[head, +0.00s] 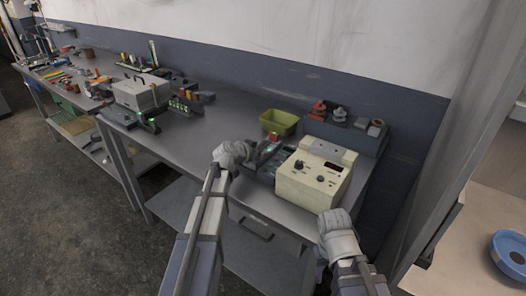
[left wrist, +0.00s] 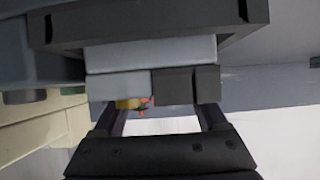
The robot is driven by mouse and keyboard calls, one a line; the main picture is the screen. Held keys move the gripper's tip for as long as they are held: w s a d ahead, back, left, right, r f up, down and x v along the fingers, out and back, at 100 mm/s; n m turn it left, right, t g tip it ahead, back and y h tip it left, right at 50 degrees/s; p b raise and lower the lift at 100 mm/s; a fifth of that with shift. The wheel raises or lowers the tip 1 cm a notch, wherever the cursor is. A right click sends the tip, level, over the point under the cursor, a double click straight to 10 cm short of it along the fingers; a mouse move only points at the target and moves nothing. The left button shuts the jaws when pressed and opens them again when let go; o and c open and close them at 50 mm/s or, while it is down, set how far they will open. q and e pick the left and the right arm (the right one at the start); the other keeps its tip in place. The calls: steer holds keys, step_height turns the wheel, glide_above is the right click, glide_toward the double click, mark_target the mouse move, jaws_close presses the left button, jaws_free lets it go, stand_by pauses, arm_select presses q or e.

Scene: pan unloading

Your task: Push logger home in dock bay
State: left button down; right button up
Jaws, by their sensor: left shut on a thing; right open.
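My left gripper (head: 250,158) is at the near end of a dark dock (head: 268,150) with a small green light, left of the cream instrument box. In the left wrist view, its two fingers (left wrist: 160,117) are shut on a grey block with a light half and a dark half, which I take to be the logger (left wrist: 118,86). The block meets a wider pale body under a dark frame (left wrist: 150,20). How deep the logger sits in the bay is hidden. My right gripper (head: 338,216) is open, in front of the cream box, apart from the dock.
The cream instrument box (head: 312,182) with knobs stands right of the dock. A yellow-green bin (head: 279,122) stands behind it. A grey shelf box (head: 345,134) carries red and grey items. Another unit with green lights (head: 152,124) is further left. Bench (head: 205,135) is bare between.

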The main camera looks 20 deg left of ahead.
arm_select(q)
jaws_free()
steer(key=p+v, duration=0.3)
steer(key=v, duration=0.4)
steer(key=shift+s+r+p, duration=0.15)
steer(key=shift+s+p, duration=0.15)
steer(key=shift+p, duration=0.05)
steer(key=shift+s, duration=0.15)
steer(key=shift+a, duration=0.1)
